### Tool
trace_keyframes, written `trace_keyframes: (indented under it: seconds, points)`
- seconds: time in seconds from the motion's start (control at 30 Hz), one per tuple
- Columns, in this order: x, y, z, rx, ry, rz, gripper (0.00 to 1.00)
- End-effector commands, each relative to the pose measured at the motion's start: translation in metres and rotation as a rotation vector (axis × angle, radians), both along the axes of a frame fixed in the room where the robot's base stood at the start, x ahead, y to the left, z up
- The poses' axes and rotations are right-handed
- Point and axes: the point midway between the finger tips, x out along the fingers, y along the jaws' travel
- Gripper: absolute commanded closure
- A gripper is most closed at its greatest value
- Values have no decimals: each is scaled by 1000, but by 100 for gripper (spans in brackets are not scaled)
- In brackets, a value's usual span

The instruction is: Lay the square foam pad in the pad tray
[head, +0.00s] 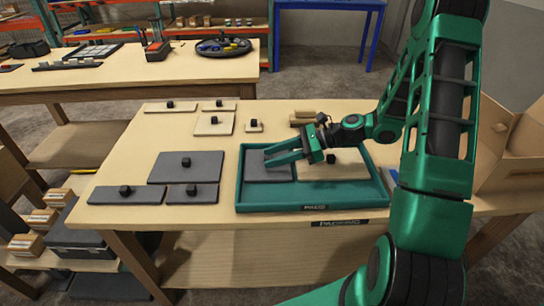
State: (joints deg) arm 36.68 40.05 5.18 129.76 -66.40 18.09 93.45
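The teal pad tray (300,207) lies at the right of the near table. A grey, roughly square pad (268,172) lies in its left part, and a beige pad (345,165) with a dark knob lies in its right part. No knob shows on the grey pad. My gripper (267,157) is over the grey pad, its fingers pointing left with a gap between them. It looks open and empty. Whether the fingertips touch the pad I cannot tell. A squarish beige pad (203,124) with a knob lies on the table behind left of the tray.
A large grey pad (170,170), a long grey pad (105,194) and a smaller grey pad (203,197) lie left of the tray. Several beige pads lie farther back. A cardboard box (515,150) stands at the right. Bare table (125,155) shows at the left.

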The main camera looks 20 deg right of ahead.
Motion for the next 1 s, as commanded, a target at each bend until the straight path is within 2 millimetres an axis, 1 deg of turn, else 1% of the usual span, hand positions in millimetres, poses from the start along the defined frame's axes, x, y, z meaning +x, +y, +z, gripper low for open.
trace_keyframes:
  seconds: [0.17, 0.4, 0.6, 0.7, 0.8, 1.0]
  points:
    - [-5, -19, 7, -2, 0, -5, 62]
    - [-18, -62, 26, -3, -2, -5, 62]
    - [-27, -90, 39, -2, -2, -3, 62]
    - [-30, -99, 42, -1, -1, -3, 62]
    - [-32, -103, 44, -1, 0, -2, 62]
    - [-34, -105, 45, -12, -3, 5, 62]
